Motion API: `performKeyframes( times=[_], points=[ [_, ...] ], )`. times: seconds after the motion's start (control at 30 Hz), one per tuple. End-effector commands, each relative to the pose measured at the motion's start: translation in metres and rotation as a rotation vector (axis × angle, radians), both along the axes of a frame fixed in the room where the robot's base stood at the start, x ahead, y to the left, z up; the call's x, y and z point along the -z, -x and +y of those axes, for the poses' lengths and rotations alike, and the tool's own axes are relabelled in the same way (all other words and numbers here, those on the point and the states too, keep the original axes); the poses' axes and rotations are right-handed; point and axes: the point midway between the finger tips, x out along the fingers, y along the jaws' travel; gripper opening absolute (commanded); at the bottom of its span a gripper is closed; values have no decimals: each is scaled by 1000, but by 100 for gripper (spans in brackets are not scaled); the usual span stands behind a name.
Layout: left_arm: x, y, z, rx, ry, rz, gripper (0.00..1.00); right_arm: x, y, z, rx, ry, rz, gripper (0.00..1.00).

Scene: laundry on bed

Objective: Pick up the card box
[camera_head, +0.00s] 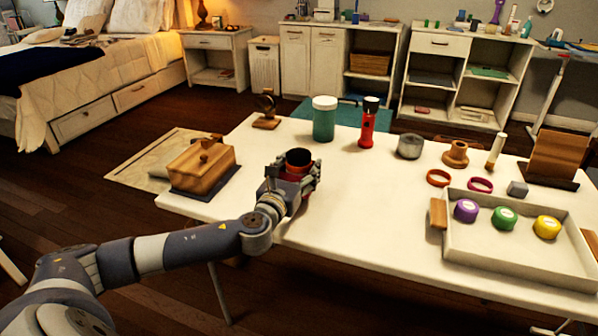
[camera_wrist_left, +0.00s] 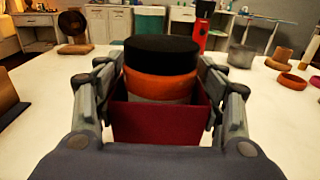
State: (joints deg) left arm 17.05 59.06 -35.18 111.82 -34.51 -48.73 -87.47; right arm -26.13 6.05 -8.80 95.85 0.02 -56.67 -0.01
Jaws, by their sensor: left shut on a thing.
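A dark red box (camera_wrist_left: 158,122), which appears to be the card box, sits between the fingers of my left gripper (camera_head: 291,173) in the left wrist view. The fingers press on its two sides. A round black-topped thing with an orange band (camera_wrist_left: 160,68) shows at the box's far side; I cannot tell if it is inside or behind. In the head view its dark round top (camera_head: 299,157) shows at the gripper. The gripper hides most of the box there, and I cannot tell whether the box touches the table. My right gripper is out of view.
The white table (camera_head: 350,215) is clear just right of the gripper. A wooden box (camera_head: 203,168) stands to the left. A green jar (camera_head: 324,120) and red flashlight (camera_head: 368,128) stand behind. A tray (camera_head: 530,262) with coloured discs lies at the right.

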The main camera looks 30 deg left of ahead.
Motion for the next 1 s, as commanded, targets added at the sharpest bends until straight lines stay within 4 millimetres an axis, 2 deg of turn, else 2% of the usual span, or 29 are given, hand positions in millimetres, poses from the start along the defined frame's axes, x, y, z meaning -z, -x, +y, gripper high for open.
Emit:
performKeyframes(
  times=[0.03,0.2,0.43,0.57,0.83,1.0],
  points=[
    [-7,0,0,0,-2,-5,41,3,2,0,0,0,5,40],
    [-18,0,0,0,-2,-4,41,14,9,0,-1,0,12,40],
    [-18,27,-10,2,-2,-2,41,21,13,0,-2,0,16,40],
    [-19,49,-19,4,-3,1,41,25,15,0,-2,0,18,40],
    [-25,110,-42,4,-2,2,41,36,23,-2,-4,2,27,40],
    [-28,136,-52,2,0,-1,41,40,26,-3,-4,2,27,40]
  ],
)
